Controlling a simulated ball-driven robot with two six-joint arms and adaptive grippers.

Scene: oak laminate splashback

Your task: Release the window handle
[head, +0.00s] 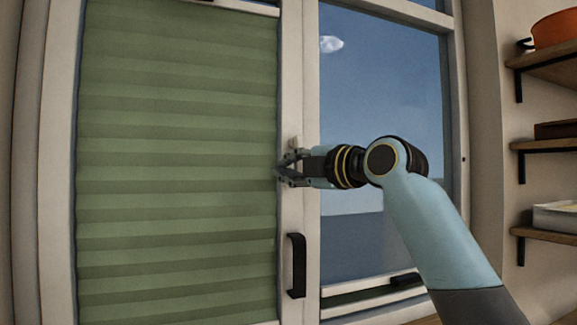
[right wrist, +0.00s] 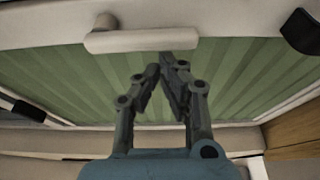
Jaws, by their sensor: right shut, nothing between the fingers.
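The window handle is a pale lever on the white window frame. In the right wrist view the handle (right wrist: 150,40) runs from a round base at its left to a free end at its right. In the head view only a small pale part of the handle (head: 293,143) shows above my right gripper (head: 281,171), which hides the rest. My right gripper's fingers are shut and empty. In the right wrist view the fingertips (right wrist: 167,62) lie just below the lever near its free end; I cannot tell whether they touch it. My left gripper is not in view.
A black pull handle (head: 296,265) is fixed lower on the same frame. A green pleated blind (head: 180,160) covers the left pane. The right pane (head: 385,95) is bare. Wall shelves (head: 548,146) with an orange pot (head: 556,29) stand at the far right.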

